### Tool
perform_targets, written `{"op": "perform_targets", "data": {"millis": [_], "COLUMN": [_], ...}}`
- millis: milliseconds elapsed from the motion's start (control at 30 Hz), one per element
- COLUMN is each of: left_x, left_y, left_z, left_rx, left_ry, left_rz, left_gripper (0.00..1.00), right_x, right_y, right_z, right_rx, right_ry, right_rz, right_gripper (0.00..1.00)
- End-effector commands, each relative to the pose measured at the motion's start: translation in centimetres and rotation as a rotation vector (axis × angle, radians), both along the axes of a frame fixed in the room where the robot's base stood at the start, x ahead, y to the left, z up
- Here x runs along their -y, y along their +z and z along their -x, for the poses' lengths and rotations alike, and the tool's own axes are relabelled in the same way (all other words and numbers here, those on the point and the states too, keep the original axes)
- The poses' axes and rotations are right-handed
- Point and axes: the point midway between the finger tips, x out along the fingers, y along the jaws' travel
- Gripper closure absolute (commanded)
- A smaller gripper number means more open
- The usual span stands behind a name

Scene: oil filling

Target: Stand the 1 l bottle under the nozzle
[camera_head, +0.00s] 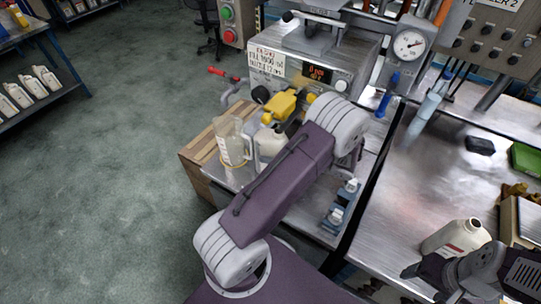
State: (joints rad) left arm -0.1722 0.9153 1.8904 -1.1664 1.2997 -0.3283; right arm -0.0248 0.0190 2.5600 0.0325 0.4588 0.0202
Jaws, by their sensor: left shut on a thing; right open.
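A white bottle (270,143) stands upright, or is held so, beside the clear measuring jug (232,143), below the yellow part (282,104) at the front of the filling machine (315,68). My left gripper (290,128) is mostly hidden behind my purple arm. It is shut at the bottle's right side, though the contact is hidden. A second cream bottle with a red-marked label (456,239) lies tilted or leans on the right bench. My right gripper (425,268) is open just in front of it. The nozzle tip cannot be made out.
A blue-grey fixture with small bottles (341,206) sits at the bench front. The right steel bench (410,205) has a bare middle. A green tray (526,158) and a dark object (480,145) lie farther back. Several white bottles (30,88) stand on the left shelf.

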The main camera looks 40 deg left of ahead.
Motion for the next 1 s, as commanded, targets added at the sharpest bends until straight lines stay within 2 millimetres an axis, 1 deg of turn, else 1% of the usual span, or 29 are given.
{"op": "perform_targets", "data": {"millis": [267,300,367,400,667,767,867,1000], "left_x": [0.0,0.0,0.0,0.0,0.0,0.6,2.4,5.4], "left_y": [-0.1,-0.1,-0.1,-0.1,-0.1,0.1,0.8,1.9], "left_z": [0.0,0.0,0.0,0.0,0.0,-0.1,-0.4,-0.8], "left_rx": [0.0,0.0,0.0,0.0,0.0,0.002,0.004,0.006], "left_ry": [-0.001,-0.001,-0.001,-0.001,-0.001,-0.002,-0.005,-0.005], "left_rz": [0.0,0.0,0.0,0.0,0.001,0.0,0.001,0.001], "left_gripper": [0.84,0.41,0.24,0.18,0.18,0.18,0.18,0.18], "right_x": [0.0,0.0,0.0,0.0,0.0,0.0,0.0,0.0], "right_y": [0.0,0.0,0.0,0.0,0.0,-0.1,-0.2,-0.5], "right_z": [0.0,0.0,0.0,0.0,0.0,0.0,0.0,0.0], "right_rx": [0.0,0.0,0.0,0.0,0.0,0.0,0.0,0.0], "right_ry": [0.0,0.0,0.0,0.0,0.0,0.0,0.0,0.0], "right_rz": [0.0,0.0,0.0,0.0,0.0,0.0,0.0,0.0], "right_gripper": [0.32,0.32,0.32,0.32,0.32,0.32,0.32,0.32]}}
